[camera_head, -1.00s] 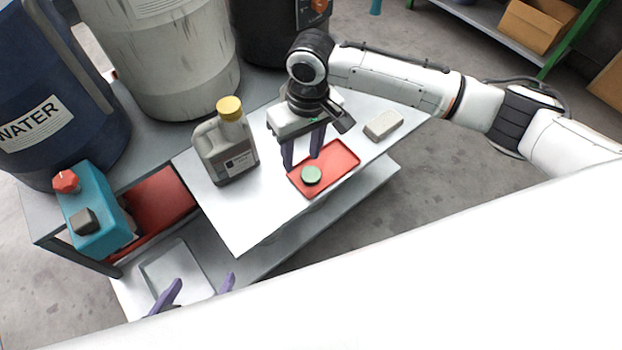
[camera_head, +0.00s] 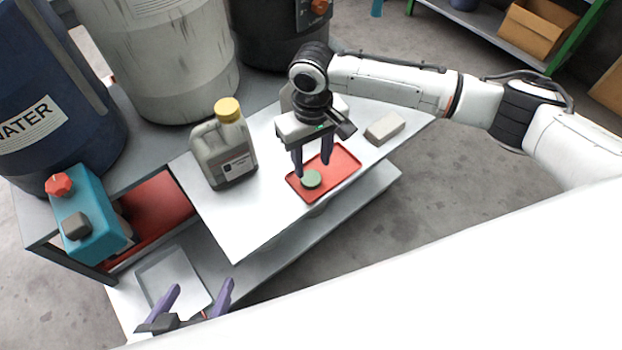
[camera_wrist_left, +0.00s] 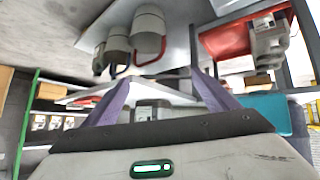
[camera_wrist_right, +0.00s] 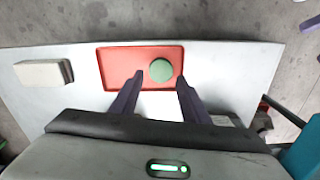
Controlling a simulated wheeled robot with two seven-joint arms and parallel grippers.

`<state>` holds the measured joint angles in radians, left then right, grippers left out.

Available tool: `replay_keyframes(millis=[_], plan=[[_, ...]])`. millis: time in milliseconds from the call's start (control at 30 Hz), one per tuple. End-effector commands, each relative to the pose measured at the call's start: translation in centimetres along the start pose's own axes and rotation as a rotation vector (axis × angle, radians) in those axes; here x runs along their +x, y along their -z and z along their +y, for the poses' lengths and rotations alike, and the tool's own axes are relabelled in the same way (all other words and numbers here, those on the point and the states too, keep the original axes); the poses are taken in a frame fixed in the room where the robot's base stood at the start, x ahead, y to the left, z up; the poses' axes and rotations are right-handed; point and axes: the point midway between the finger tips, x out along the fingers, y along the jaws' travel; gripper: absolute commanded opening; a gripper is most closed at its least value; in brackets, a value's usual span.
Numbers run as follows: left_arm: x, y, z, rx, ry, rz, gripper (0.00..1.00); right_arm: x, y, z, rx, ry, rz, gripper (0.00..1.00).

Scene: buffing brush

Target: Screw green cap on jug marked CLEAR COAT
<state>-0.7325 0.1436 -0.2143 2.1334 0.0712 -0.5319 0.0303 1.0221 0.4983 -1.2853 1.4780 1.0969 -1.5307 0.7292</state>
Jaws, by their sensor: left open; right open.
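The green cap (camera_head: 311,179) lies on the red tray (camera_head: 343,164) on the white table. The right wrist view also shows the cap (camera_wrist_right: 161,70), just beyond and between the fingertips. My right gripper (camera_head: 312,168) is open above the tray, its fingers pointing down near the cap. The grey jug (camera_head: 224,150) stands upright left of the tray. It has a yellow cap (camera_head: 228,109) on top and a label (camera_head: 238,166) too small to read. My left gripper (camera_head: 198,291) is open and empty at the lower left, low in front of the table.
A beige block (camera_head: 384,127) lies right of the tray. A teal container (camera_head: 92,219) with a red knob stands at the left. A blue WATER barrel (camera_head: 50,95) and a grey barrel (camera_head: 165,60) stand behind. A shallow metal tray (camera_head: 172,280) lies on the lower left shelf.

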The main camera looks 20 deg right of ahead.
Motion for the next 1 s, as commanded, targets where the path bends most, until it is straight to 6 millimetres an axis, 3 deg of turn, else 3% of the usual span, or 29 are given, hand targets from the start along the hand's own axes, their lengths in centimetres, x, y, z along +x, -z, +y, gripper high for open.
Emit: replay_keyframes(millis=[333,567,700,1000], plan=[[0.0,-0.2,0.1,-0.002,-0.001,0.000,0.80,0.4,0.1,-0.1,-0.001,0.000,0.001,0.42],[0.9,-1.4,0.0,-0.017,-0.004,0.002,0.80,3.6,0.3,-0.2,-0.002,-0.001,0.000,0.42],[0.7,-1.0,0.1,-0.026,-0.008,0.015,0.80,5.1,0.2,-0.2,-0.001,0.000,0.001,0.42],[0.3,-1.0,0.3,-0.032,-0.009,0.014,0.80,5.1,0.2,-0.2,-0.002,0.001,0.001,0.42]])
